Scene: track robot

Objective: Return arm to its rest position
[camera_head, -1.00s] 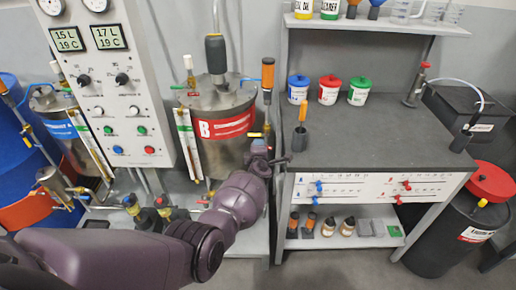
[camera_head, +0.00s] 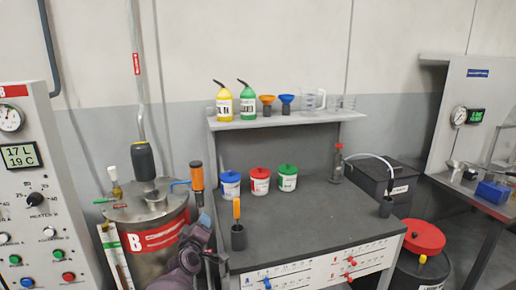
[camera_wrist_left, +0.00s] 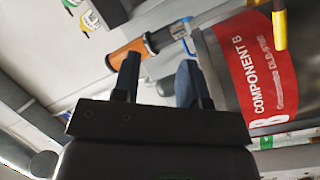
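My left arm (camera_head: 186,262) shows as a purple wrist at the bottom of the head view, just right of the steel tank B (camera_head: 158,238). My left gripper (camera_head: 215,258) is in front of the workbench's left edge, below the orange-handled tool (camera_head: 197,177). In the left wrist view the two dark fingers of my left gripper (camera_wrist_left: 158,78) stand apart with nothing held between them. The orange handle (camera_wrist_left: 125,60) shows beyond them, and the tank's red "COMPONENT B" label (camera_wrist_left: 262,65) is at the right. Whether the gripper touches anything cannot be told. My right gripper is not in view.
The grey workbench (camera_head: 320,215) carries blue-, red- and green-lidded tubs (camera_head: 260,181) and a dark holder (camera_head: 238,237) with an orange-handled tool. A control panel (camera_head: 35,190) stands left. A black drum with a red lid (camera_head: 422,238) stands right.

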